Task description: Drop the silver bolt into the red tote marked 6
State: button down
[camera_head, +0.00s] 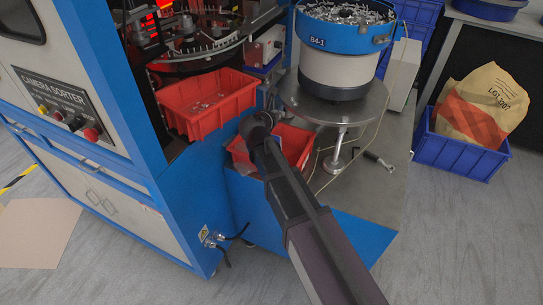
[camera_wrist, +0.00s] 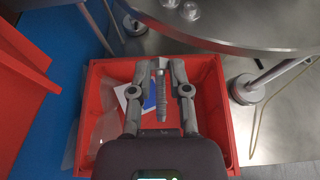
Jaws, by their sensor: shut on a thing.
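My gripper (camera_wrist: 159,72) is shut on a silver bolt (camera_wrist: 160,103), which hangs between the two fingers in the wrist view. Below it is an open red tote (camera_wrist: 218,120), with its walls around the gripper on both sides. In the head view this lower tote (camera_head: 297,148) stands on the grey bench, partly hidden by my arm. My gripper (camera_head: 258,124) is at its left side there, and the bolt cannot be made out. A second red tote (camera_head: 196,128) sits higher, at the sorter's front, with small parts inside. I cannot read a number 6 on either tote.
A round metal plate (camera_head: 342,112) carrying the bowl feeder (camera_head: 335,70) overhangs close beside the lower tote. Its support leg (camera_wrist: 250,88) is near the tote's right. A white and blue card (camera_wrist: 149,100) lies in the tote. The blue sorter cabinet (camera_head: 140,130) is left.

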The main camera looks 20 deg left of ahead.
jog(key=shift+f, duration=0.15)
dwell(0.3)
jog(key=shift+f+b, duration=2.85)
jog(key=shift+b, duration=0.15)
jog(key=c, duration=0.5)
grip_release()
jog(key=shift+r, duration=0.1)
